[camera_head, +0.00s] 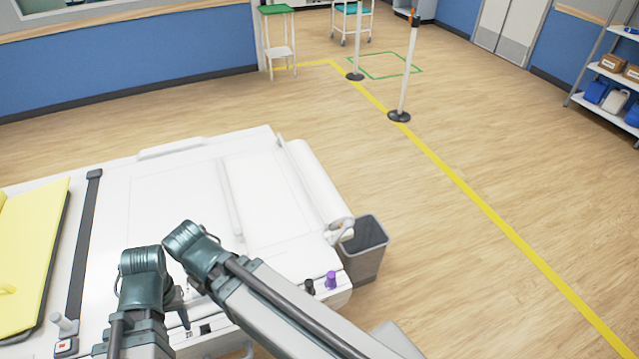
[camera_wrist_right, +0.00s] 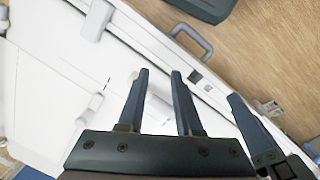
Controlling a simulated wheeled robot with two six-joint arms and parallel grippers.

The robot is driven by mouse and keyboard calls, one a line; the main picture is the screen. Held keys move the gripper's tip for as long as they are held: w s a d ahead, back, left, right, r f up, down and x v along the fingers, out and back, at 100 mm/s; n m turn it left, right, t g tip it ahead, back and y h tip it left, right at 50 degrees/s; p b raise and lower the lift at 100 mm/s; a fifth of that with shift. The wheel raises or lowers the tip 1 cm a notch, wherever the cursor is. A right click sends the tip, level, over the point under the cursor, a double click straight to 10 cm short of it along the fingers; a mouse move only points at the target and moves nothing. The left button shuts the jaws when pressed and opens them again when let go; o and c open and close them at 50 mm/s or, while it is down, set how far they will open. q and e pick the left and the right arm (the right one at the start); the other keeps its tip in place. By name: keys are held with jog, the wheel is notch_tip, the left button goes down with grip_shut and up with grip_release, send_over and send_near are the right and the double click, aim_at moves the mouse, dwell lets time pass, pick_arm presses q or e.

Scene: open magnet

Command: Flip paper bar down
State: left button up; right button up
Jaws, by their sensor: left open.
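The paper bar (camera_head: 229,198) is a thin white bar lying across the white bed top, left of the paper roll (camera_head: 315,180). My left gripper (camera_head: 183,312) is low over the bed's near edge, apart from the bar and partly hidden by my arms. It is open. In the head view my right gripper is hidden behind its own arm. In the right wrist view my right gripper (camera_wrist_right: 157,72) has its two dark fingers apart, with nothing between them, above the white bed. Another dark finger shows at the right. A white rod (camera_wrist_right: 90,108) shows at the left; I cannot tell if it is the bar.
The white bed (camera_head: 170,190) has a yellow pad (camera_head: 35,240) and a dark strap (camera_head: 85,240) at the left. A grey bin (camera_head: 365,250) stands at its right end. Purple (camera_head: 331,280) and black knobs sit near its corner. Posts (camera_head: 405,75) stand on the open floor behind.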

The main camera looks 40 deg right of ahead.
jog(key=w+d+m, duration=0.1)
jog(key=d, duration=0.1)
jog(key=w+d+m, duration=0.1)
jog(key=w+d, duration=0.1)
jog(key=d, duration=0.1)
jog(key=w+d+m+y, duration=0.1)
jog(key=w+d+m, duration=0.1)
jog(key=d, duration=0.1)
jog(key=shift+d+r, duration=0.1)
jog(key=shift+d, duration=0.05)
grip_shut()
jog(key=w+d+m+y, duration=0.25)
jog(key=d+m, duration=0.35)
jog(key=d, duration=0.9)
jog(key=s+d+r+m+t, duration=0.1)
jog(key=s+d+m, duration=0.2)
jog(key=d, duration=1)
jog(key=s+d+r+m+t+y+p, duration=0.1)
jog(key=d+m, duration=0.5)
jog(key=d, duration=0.7)
jog(key=shift+s+d+r+t, duration=0.2)
jog(key=shift+s+t, duration=0.4)
jog(key=shift+s, duration=0.3)
